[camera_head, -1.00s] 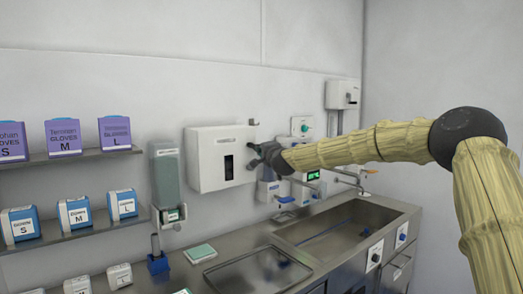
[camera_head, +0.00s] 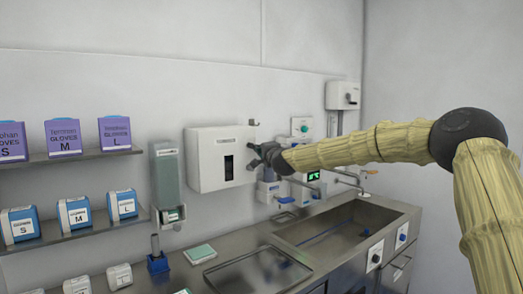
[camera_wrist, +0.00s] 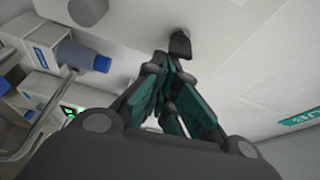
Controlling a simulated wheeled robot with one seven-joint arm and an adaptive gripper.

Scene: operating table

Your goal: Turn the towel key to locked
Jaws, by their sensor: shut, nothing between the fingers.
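The towel dispenser (camera_head: 221,160) is a white wall box with a dark vertical window in its front. My gripper (camera_head: 256,154) is at its right side, fingers pointing toward the box. In the wrist view my gripper (camera_wrist: 165,65) is shut and empty. A small dark grey tab (camera_wrist: 180,43), which looks like the key, stands out from a white surface just beyond the fingertips. Contact between the tab and fingers cannot be made out. The key's lock position cannot be read, and my gripper hides part of the dispenser's right side in the head view.
A soap dispenser (camera_head: 166,180) hangs left of the towel box. Glove boxes (camera_head: 62,136) stand on shelves farther left. Below are a steel sink (camera_head: 345,225) and tray (camera_head: 258,276). A blue-ended fitting (camera_wrist: 101,64) and metal tube are close to my gripper's left in the wrist view.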

